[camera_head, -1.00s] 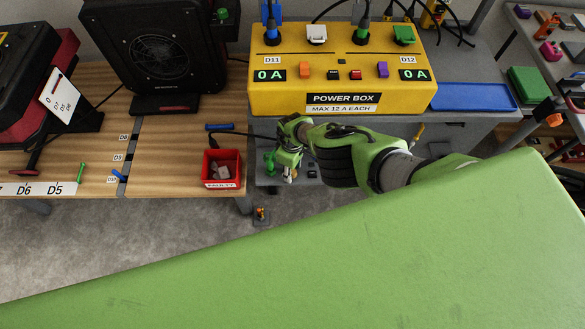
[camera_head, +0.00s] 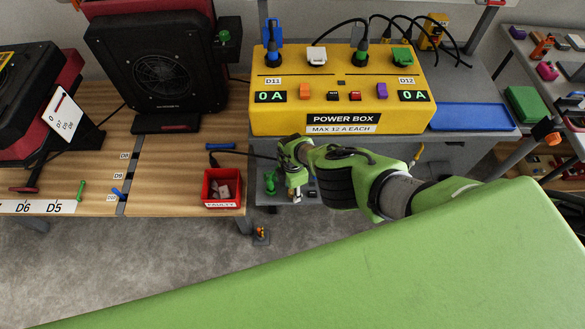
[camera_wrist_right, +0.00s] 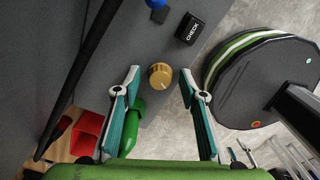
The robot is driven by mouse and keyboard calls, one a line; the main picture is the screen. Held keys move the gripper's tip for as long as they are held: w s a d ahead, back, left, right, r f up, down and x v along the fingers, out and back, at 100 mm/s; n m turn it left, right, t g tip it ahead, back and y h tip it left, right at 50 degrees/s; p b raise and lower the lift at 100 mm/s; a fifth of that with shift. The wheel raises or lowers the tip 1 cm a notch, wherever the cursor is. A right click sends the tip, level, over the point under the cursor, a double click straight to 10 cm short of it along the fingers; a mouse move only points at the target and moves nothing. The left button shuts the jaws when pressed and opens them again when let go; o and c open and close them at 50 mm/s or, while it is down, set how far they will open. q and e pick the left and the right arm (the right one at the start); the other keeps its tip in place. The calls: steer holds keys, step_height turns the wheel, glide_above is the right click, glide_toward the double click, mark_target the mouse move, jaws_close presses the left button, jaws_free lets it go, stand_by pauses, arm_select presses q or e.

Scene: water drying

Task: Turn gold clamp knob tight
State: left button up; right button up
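The gold knob (camera_wrist_right: 160,76), round with a pale pointer line on its face, sits on a grey surface in the right wrist view. My right gripper (camera_wrist_right: 160,92) is open, with one teal-padded finger on each side of the knob and clear gaps between; it looks apart from the knob. In the head view my right gripper (camera_head: 294,190) points down just in front of the yellow power box (camera_head: 342,122). I cannot make out the gold knob in the head view. A green curved part (camera_wrist_right: 132,132) lies beside the left finger in the wrist view. My left gripper is not in view.
A black block marked CHECK (camera_wrist_right: 190,29) is beyond the knob. A black cable (camera_wrist_right: 88,62) runs at left. A dark round object with a green band (camera_wrist_right: 262,80) is at right. In the head view, a red bin (camera_head: 222,188) stands left of the gripper, and a blue tray (camera_head: 470,117) lies to the right.

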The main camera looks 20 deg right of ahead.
steer(key=n, duration=0.6)
steer(key=shift+n, duration=0.4)
steer(key=n, duration=0.5)
steer(key=n+b, duration=0.2)
steer(key=n, duration=0.4)
steer(key=shift+w+f, duration=0.1)
steer(key=n+b, duration=0.1)
steer(key=n, duration=0.5)
steer(key=shift+n+b, duration=0.3)
steer(key=shift+b, duration=0.05)
steer(key=n+b, duration=0.1)
steer(key=n, duration=0.5)
steer(key=shift+b, duration=0.3)
steer(key=n+b, duration=0.1)
steer(key=n, duration=1.7)
step_height(320, 180, up, 14)
steer(key=n, duration=0.1)
